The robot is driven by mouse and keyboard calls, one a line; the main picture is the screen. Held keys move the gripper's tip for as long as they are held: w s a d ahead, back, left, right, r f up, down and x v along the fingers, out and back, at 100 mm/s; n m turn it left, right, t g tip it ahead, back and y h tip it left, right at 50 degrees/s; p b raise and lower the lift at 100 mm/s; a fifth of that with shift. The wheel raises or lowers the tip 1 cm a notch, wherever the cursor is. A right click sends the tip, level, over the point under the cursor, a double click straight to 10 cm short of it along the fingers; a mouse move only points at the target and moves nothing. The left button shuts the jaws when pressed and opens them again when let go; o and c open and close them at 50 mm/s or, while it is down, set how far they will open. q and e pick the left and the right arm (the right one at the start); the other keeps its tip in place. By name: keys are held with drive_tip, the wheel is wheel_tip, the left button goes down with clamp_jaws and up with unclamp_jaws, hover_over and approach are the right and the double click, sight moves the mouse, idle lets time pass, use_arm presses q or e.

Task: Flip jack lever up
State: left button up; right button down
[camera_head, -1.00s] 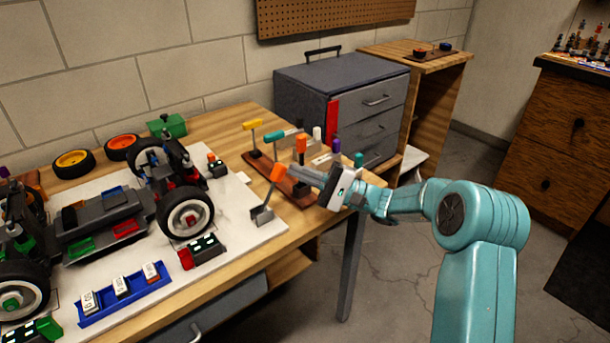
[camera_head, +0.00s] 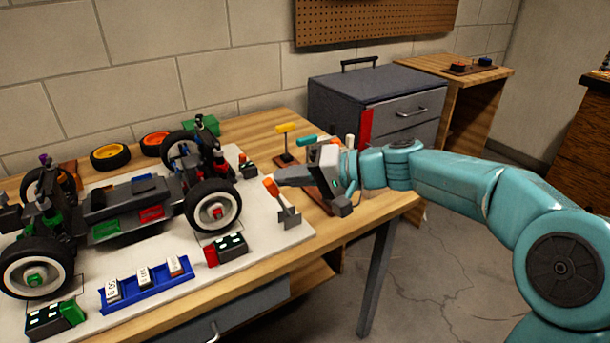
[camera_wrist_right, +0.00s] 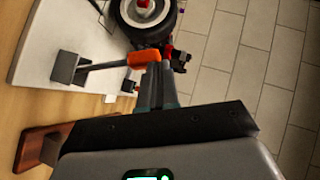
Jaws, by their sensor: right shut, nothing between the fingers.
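The jack lever (camera_head: 281,203) is a grey rod with an orange grip, on a grey base at the right edge of the white board. It leans up and to the left, toward the car's near wheel. My right gripper (camera_head: 280,176) is shut and empty, its fingertips right beside the orange grip. In the right wrist view the orange grip (camera_wrist_right: 143,59) sits at the tips of my right gripper (camera_wrist_right: 156,75); whether they touch is not clear. The racecar (camera_head: 130,200) stands on the white board. My left gripper is out of view.
Behind my right gripper, a wooden rack (camera_head: 318,200) of coloured-handled tools is partly hidden. A grey drawer box (camera_head: 375,95) stands behind. The table's front right corner is clear.

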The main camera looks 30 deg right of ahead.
drive_tip(key=shift+a+f+n+g+h+b, duration=0.2)
drive_tip(key=shift+a+n+h, duration=0.15)
drive_tip(key=shift+a, duration=0.25)
drive_tip(key=shift+a+f+n+g+h+b, duration=0.15)
drive_tip(key=shift+a+n+h, duration=0.15)
drive_tip(key=shift+a, duration=0.3)
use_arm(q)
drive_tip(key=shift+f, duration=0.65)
use_arm(e)
drive_tip(key=shift+s+a+f, duration=0.1)
drive_tip(key=shift+a+f, duration=0.1)
drive_tip(key=shift+a, duration=0.55)
drive_tip(key=shift+s, duration=0.1)
